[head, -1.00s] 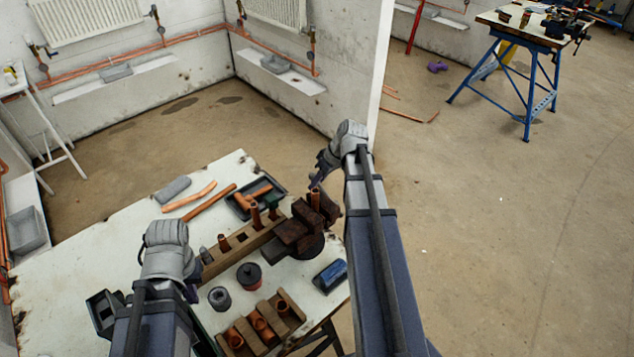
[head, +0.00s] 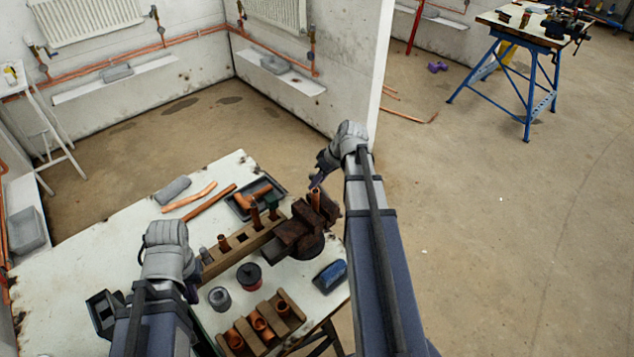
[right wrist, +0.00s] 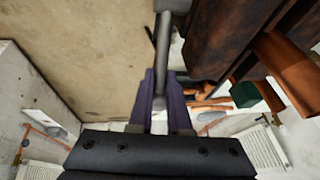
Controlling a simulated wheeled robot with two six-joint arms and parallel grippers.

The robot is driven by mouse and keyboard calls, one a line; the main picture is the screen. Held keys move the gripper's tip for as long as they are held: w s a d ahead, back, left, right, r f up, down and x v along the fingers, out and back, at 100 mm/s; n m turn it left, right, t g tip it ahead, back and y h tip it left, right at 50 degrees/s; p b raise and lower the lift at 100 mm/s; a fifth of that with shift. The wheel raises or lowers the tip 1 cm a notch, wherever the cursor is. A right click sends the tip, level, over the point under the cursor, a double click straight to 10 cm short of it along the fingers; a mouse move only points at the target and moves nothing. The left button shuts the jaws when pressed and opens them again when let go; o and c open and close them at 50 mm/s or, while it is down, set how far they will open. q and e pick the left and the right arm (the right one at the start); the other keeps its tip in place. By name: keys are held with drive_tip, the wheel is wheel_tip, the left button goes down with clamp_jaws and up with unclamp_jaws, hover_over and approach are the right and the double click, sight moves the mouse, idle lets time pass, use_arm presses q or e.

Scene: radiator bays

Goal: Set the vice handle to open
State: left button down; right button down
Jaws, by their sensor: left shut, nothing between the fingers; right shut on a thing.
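The rusty brown vice (head: 300,235) stands at the right corner of the white table, with an upright copper pipe (head: 316,198) at its jaws. In the right wrist view the vice's dark body (right wrist: 225,40) fills the upper right. My right gripper (head: 317,183) is just beyond the vice. In the right wrist view its purple fingers (right wrist: 163,78) are shut on a grey bar, the vice handle (right wrist: 164,48). The handle cannot be made out in the head view. My left gripper (head: 192,292) is shut and empty over the table's left part, partly hidden by its own wrist.
A wooden rack (head: 240,246) with copper pieces stands left of the vice. A red-and-black tin (head: 249,276), a grey roll (head: 219,298), a blue block (head: 330,276) and a fittings crate (head: 262,325) stand in front. A grey tray (head: 240,211) lies behind.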

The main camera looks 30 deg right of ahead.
idle(0.3)
use_arm(q)
drive_tip(key=shift+f, duration=0.15)
use_arm(e)
drive_tip(key=shift+s+r+t, duration=0.25)
drive_tip(key=shift+s+t, duration=0.25)
use_arm(q)
drive_tip(key=shift+f+b, duration=0.3)
drive_tip(key=shift+b, duration=0.15)
use_arm(e)
drive_tip(key=shift+s+d+r+t+y, duration=0.1)
drive_tip(key=shift+s+r+t+y, duration=0.25)
drive_tip(key=shift+t, duration=0.35)
drive_tip(key=shift+w+r, duration=0.15)
drive_tip(key=shift+r, duration=0.05)
drive_tip(key=c, duration=0.9)
unclamp_jaws()
drive_tip(key=shift+o, duration=0.2)
